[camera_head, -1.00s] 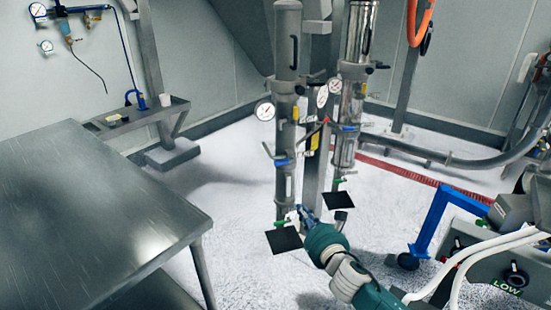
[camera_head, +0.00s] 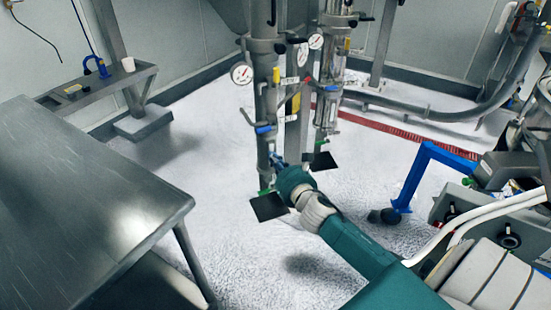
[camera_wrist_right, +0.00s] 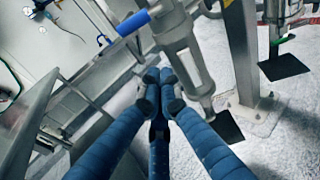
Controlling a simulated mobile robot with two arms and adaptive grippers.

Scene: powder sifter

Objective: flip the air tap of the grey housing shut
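The grey housing (camera_head: 264,97) is the left of two upright cylinders in the head view. A blue-handled tap (camera_head: 263,129) sits across its lower part, with a metal lever end out to the left. In the right wrist view the blue handle (camera_wrist_right: 133,23) sticks out to the left of the housing (camera_wrist_right: 184,55), roughly crosswise to it. My right gripper (camera_head: 277,159) is just below the tap, by the housing's lower right side. In the wrist view its blue fingers (camera_wrist_right: 163,77) are drawn together, with nothing seen between them, apart from the handle. My left gripper is out of view.
A shiny second housing (camera_head: 328,95) stands close on the right. A green drain tap (camera_head: 267,192) and black plate (camera_head: 269,207) are below the grey housing. A steel table (camera_head: 80,190) fills the left. A pressure gauge (camera_head: 241,74) hangs near the housing.

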